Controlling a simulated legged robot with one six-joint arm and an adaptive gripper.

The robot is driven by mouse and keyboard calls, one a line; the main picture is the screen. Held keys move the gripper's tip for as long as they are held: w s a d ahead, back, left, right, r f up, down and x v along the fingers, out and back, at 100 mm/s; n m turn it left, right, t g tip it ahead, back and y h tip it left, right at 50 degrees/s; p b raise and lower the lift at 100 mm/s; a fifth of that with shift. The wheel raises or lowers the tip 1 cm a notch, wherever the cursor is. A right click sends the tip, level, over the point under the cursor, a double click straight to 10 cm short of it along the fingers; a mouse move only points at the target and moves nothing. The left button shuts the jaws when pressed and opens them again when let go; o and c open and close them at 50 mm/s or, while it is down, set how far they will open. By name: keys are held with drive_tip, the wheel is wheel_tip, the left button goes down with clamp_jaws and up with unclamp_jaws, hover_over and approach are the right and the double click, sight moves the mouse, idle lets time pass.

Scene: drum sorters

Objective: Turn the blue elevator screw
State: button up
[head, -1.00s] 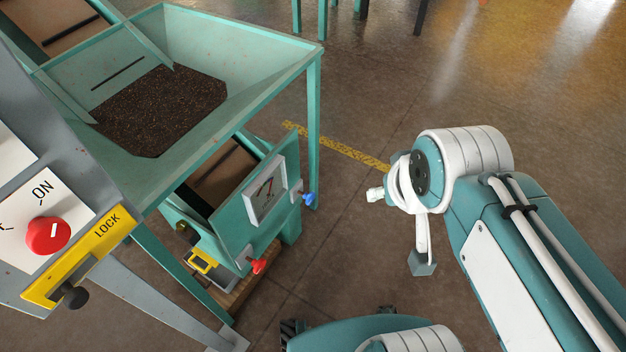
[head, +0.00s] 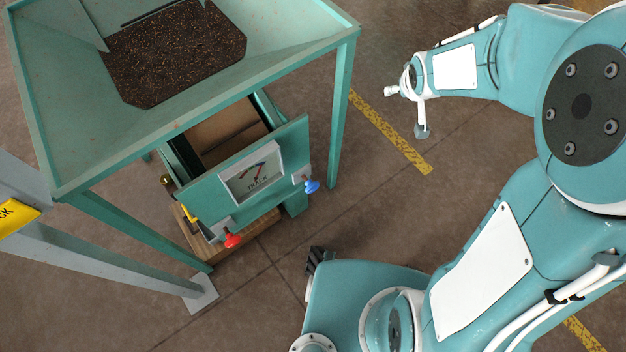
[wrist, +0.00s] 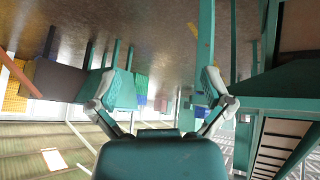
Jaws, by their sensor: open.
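The blue elevator screw (head: 312,187) is a small blue knob on the right side of the teal gauge box's front, in the head view. My gripper (head: 406,111) is in the air, up and to the right of the blue screw and clearly apart from it. In the wrist view my gripper (wrist: 162,87) has its two fingers spread wide with nothing between them. I cannot make out the blue screw in the wrist view.
Floor with a yellow line (head: 390,132) is open there.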

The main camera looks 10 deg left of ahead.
drive_tip(key=w+a+f+n+y, duration=0.1)
drive_tip(key=w+a+f, duration=0.1)
drive_tip(key=f, duration=0.3)
drive_tip(key=w+a+f+n, duration=0.1)
drive_tip(key=w+a+f, duration=0.1)
drive_tip(key=f, duration=0.4)
drive_tip(key=n+g+y, duration=0.1)
drive_tip(key=n+y, duration=0.3)
drive_tip(key=y, duration=0.1)
approach(314, 188)
drive_tip(key=x, duration=1.1)
drive_tip(key=shift+a+r, duration=0.1)
drive_tip(key=c, duration=0.9)
